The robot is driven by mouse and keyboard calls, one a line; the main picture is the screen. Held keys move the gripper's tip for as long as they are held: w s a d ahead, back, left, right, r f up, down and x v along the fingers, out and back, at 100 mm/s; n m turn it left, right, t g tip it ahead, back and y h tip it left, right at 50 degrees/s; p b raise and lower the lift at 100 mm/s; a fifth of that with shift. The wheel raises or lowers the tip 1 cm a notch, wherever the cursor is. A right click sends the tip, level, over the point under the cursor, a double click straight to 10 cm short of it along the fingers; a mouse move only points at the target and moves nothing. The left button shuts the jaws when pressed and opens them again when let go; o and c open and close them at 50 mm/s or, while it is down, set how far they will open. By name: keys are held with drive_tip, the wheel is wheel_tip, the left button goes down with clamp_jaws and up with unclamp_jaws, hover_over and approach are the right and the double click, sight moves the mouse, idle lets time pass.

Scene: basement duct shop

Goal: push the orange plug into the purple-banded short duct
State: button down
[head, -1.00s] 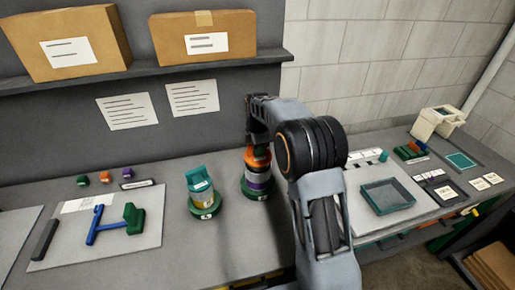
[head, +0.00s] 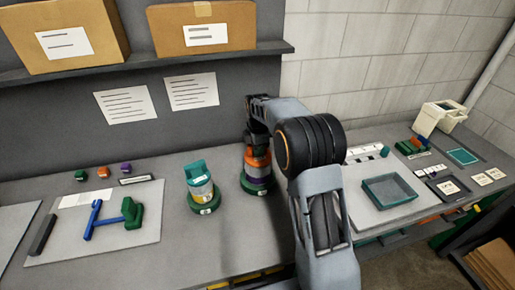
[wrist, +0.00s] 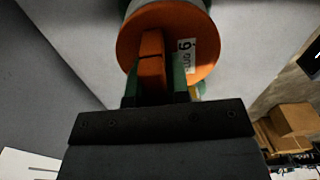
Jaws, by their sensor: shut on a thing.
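The orange plug (head: 257,160) is at the top of the purple-banded short duct (head: 258,182), which stands upright in a green base on the bench. My gripper (head: 256,146) comes down on it from above. In the wrist view my gripper (wrist: 155,80) is shut on the upright handle of the orange plug (wrist: 200,68), whose round face carries a white label. A grey part of the duct shows just behind the plug's rim. How deep the plug sits in the duct is hidden.
A duct with a teal-handled plug (head: 198,175) stands close to the left. A mat (head: 145,243) with blue and green tools lies further left. A green tray (head: 391,192) is at the right. A dark wall and shelf (head: 180,65) with boxes are behind.

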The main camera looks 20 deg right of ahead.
drive_tip(key=shift+f, duration=0.2)
drive_tip(key=c, duration=1)
unclamp_jaws()
wheel_tip(320, 180, up, 14)
drive_tip(key=shift+f, duration=0.1)
